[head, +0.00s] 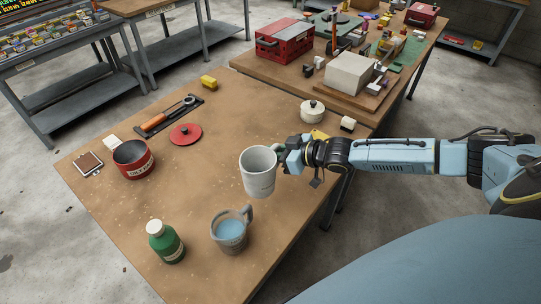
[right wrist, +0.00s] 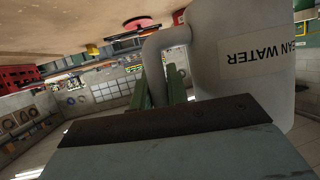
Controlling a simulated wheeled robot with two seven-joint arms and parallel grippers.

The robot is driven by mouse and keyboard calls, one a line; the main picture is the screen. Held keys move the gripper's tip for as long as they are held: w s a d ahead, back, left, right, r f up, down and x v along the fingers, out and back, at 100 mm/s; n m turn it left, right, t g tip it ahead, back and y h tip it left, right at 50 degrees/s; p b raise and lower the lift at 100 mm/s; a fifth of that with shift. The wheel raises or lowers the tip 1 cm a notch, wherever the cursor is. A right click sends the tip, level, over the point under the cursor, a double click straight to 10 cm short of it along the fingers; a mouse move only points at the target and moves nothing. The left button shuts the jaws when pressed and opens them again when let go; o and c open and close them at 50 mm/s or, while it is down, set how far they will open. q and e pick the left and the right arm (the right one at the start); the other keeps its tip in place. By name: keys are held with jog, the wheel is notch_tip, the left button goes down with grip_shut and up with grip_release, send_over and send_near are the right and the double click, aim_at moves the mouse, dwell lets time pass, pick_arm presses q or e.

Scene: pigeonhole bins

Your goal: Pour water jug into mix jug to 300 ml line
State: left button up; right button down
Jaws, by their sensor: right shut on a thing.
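My right gripper (head: 283,158) is shut on the handle of the pale grey water jug (head: 259,172), to the right of its body. In the right wrist view, the water jug (right wrist: 225,65) fills the upper right, with a label ending in "EAN WATER"; the fingers (right wrist: 165,92) are at its handle. The jug looks about upright above the table; its water level cannot be made out. The mix jug (head: 229,233), grey with a handle at its upper right, stands on the table below and left of the held jug. Blue liquid shows in it; its line is not readable. My left gripper is not in view.
A green bottle (head: 166,243) stands close left of the mix jug. A red pot (head: 133,160), red lid (head: 185,135), screwdriver (head: 162,118) and white lidded pot (head: 312,111) lie farther back. The table's middle is clear; its right edge runs near my arm.

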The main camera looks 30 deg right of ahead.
jog(key=w+d+r+p, duration=0.1)
jog(key=w+d+r, duration=0.1)
jog(key=d+r, duration=0.2)
jog(key=shift+d+r+p, duration=0.2)
jog(key=shift+d+p, duration=0.15)
jog(key=shift+d, duration=0.45)
